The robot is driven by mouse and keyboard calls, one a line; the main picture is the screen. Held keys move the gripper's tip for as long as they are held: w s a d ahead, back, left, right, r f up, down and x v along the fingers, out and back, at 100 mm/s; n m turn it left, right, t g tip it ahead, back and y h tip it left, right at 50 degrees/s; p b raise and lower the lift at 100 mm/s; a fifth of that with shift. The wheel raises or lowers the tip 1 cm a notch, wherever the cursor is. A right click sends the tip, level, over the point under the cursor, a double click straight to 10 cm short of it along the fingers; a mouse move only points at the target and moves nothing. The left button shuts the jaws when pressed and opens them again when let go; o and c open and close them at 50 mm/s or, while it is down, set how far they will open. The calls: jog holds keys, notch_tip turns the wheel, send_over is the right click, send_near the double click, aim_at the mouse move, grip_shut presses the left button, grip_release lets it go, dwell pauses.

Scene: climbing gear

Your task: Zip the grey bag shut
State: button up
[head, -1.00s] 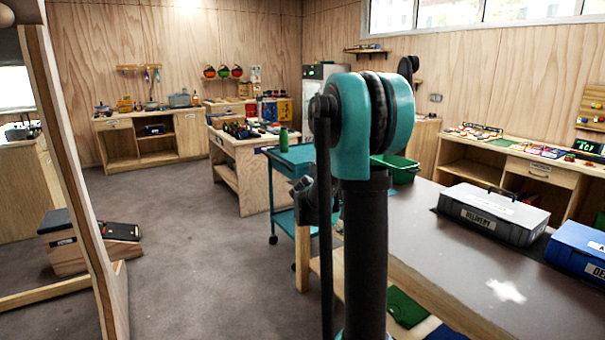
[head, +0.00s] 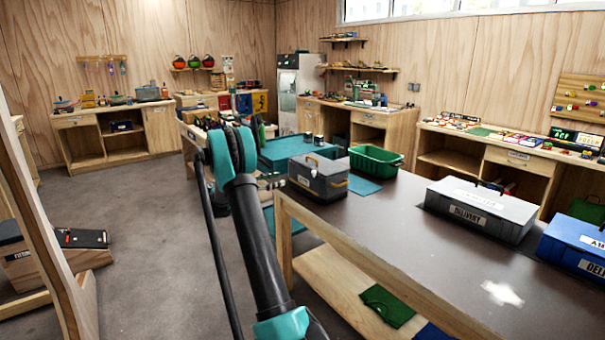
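A dark grey bag-like case (head: 318,180) with a top handle, a pale label and a yellow-orange strip on its right side stands on the far left end of the dark-topped table. I cannot tell from here whether its zip is open. My arm reaches forward from the bottom of the head view. What looks like my gripper (head: 270,181) shows small and dark just left of the bag, partly hidden by the arm. I cannot see its fingers clearly, or whether it touches the bag.
A green crate (head: 376,161) stands behind the bag. A grey delivery box (head: 480,208) and a blue box (head: 575,247) stand farther right on the table (head: 400,250). A teal trolley (head: 285,150) is beyond the table.

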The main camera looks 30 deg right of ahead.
aim_at(314, 174)
jog(key=s+d, duration=0.1)
jog(key=d, duration=1.6)
jog(key=shift+s, duration=0.15)
jog(key=shift+a, duration=0.1)
grip_shut()
